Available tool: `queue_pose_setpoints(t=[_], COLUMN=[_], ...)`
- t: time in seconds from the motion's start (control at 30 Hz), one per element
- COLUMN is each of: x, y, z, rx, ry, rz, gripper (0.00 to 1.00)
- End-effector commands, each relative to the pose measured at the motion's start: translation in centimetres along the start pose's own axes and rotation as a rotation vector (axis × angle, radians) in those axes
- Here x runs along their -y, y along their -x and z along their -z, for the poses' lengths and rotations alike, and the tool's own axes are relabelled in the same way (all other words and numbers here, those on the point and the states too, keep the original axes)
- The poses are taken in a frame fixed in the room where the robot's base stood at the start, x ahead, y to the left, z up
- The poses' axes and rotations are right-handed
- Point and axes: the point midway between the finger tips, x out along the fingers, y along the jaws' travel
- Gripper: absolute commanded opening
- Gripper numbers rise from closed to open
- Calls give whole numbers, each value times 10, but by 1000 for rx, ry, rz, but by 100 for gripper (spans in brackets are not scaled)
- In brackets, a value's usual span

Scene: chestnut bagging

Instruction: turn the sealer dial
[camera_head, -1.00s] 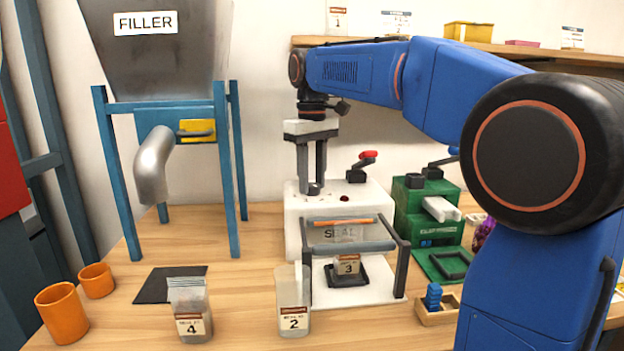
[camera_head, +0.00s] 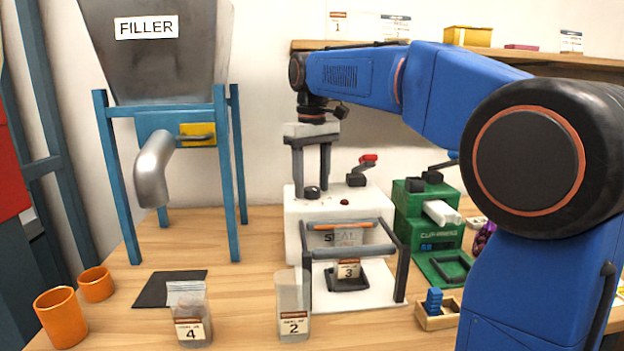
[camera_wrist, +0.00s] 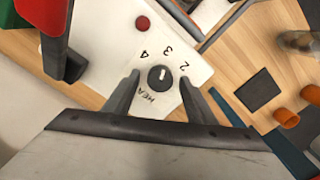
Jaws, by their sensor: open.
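The sealer (camera_head: 372,205) is a white box on the wooden table, with its dial (camera_head: 312,191) on top at the left. In the wrist view the dial (camera_wrist: 161,78) is a dark round knob with a white line, ringed by the numbers 2, 3, 4 and a partly hidden "HEA" label. My gripper (camera_head: 311,183) points down over the dial. In the wrist view my gripper (camera_wrist: 159,80) has one finger on each side of the knob, with gaps showing and nothing held. Whether the fingertips reach down to knob height is unclear.
On the sealer are a red button (camera_head: 344,202) and a red-tipped lever (camera_head: 368,158). Its front frame (camera_head: 398,262) stands around bag 3 (camera_head: 348,269). Bags 4 (camera_head: 193,328) and 2 (camera_head: 293,320) stand in front. A green press (camera_head: 428,198) is close on the right.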

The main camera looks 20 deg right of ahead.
Motion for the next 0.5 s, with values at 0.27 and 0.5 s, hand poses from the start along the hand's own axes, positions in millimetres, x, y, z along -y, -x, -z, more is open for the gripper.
queue_pose_setpoints(t=[0.27, 0.5], x=[0, 0], y=[24, 71], z=[1, 1], rx=[-2, -3], ry=[0, 0], rz=[-1, -1], gripper=[51, 51])
